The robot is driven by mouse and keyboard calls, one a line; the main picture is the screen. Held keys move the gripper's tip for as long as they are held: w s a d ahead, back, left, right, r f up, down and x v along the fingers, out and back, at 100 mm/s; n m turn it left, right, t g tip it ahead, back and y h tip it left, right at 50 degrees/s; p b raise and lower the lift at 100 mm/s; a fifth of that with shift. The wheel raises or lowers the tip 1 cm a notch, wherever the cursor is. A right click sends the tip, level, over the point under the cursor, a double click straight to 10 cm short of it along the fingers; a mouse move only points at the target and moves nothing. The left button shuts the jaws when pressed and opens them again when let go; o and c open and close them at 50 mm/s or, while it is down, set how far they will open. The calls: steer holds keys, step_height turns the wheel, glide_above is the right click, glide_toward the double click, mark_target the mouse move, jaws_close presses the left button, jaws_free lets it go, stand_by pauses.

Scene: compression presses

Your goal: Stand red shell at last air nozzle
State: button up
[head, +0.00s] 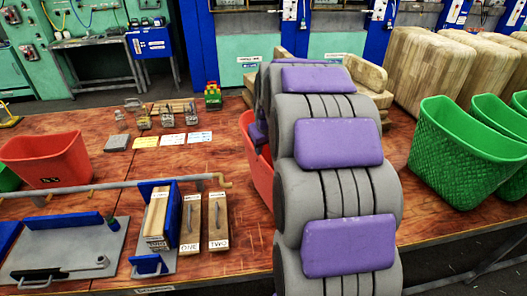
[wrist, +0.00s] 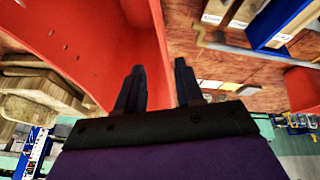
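One red shell (head: 258,165) stands on the wooden table, partly hidden behind my arm. It fills the upper left of the wrist view (wrist: 70,45). A second red shell (head: 45,158) sits at the table's left. My gripper (wrist: 159,66) is open, its dark fingers apart at the near shell's rim. The rim edge appears to run between the fingers; I cannot tell whether they touch it. The gripper is hidden in the head view. A grey pipe ends in a bent brass piece (head: 222,180); I cannot tell whether it is an air nozzle.
Green shells (head: 458,142) stand at the right, near large tan blocks (head: 425,70). Wooden blocks (head: 190,222) and a blue bracket lie at the front. Small metal parts and cards (head: 172,139) lie farther back. Bare table shows between the cards and the pipe.

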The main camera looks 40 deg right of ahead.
steer(key=s+a+n+g+y, duration=0.1)
steer(key=s+a, duration=0.5)
steer(key=a, duration=0.4)
steer(key=s+a+g+y, duration=0.1)
steer(key=s+a, duration=0.4)
steer(key=a, duration=0.4)
steer(key=s+a+f+g, duration=0.1)
steer(key=s+a, duration=0.2)
steer(key=s, duration=0.3)
steer(key=s+a+f+n+g, duration=0.1)
steer(key=s+a, duration=0.2)
steer(key=s, duration=0.3)
steer(key=s+a+f+g, duration=0.1)
steer(key=s+a, duration=0.2)
steer(key=s, duration=0.4)
steer(key=shift+a+f+g, duration=0.4)
steer(key=shift+a, duration=0.2)
